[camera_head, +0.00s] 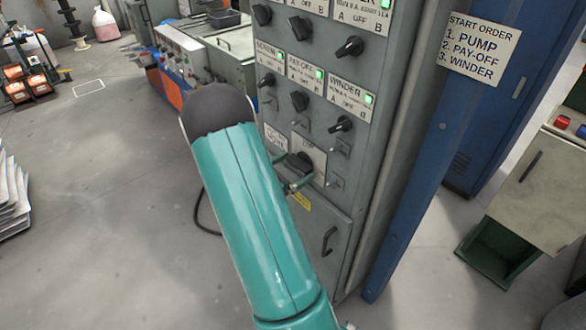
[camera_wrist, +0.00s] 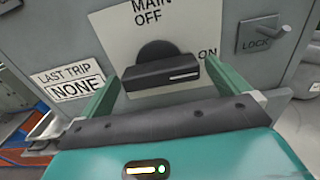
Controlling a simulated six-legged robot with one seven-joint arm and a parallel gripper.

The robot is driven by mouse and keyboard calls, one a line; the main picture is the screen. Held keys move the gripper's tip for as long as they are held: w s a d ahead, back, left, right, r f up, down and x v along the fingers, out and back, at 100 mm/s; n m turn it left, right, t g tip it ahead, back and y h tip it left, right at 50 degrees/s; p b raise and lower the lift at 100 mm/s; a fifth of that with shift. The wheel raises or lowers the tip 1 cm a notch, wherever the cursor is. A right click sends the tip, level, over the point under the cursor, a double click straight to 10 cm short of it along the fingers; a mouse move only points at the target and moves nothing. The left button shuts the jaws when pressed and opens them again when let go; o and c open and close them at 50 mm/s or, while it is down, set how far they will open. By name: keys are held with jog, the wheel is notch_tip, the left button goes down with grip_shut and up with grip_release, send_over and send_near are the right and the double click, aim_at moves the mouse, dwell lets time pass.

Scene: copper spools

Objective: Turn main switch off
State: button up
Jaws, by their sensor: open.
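The main switch (camera_wrist: 162,65) is a black rotary knob on a white plate with "MAIN", "OFF" at the top and "ON" at the right. Its bar lies about level, and its white mark is at the right end, toward ON. In the head view the switch (camera_head: 303,163) sits low on the grey cabinet, partly hidden by my arm. My gripper (camera_wrist: 163,72) is open, with one green finger on each side of the knob. I cannot tell whether either finger touches it.
A small lock lever (camera_wrist: 262,35) stands right of the plate, close to the right finger. A "LAST TRIP NONE" label (camera_wrist: 72,82) is at the left. Several other rotary switches, including the winder knob (camera_head: 341,124) with a green lamp, sit above on the cabinet. Open floor (camera_head: 120,220) lies left.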

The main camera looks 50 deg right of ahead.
jog(key=c, duration=0.9)
jog(key=shift+o, duration=0.2)
jog(key=shift+n, duration=0.4)
jog(key=n, duration=0.3)
jog(key=shift+a+f, duration=0.1)
jog(key=n, duration=0.9)
jog(key=shift+n, duration=0.3)
jog(key=n, duration=0.4)
jog(key=shift+n, duration=0.3)
jog(key=o, duration=0.9)
jog(key=shift+c, duration=0.2)
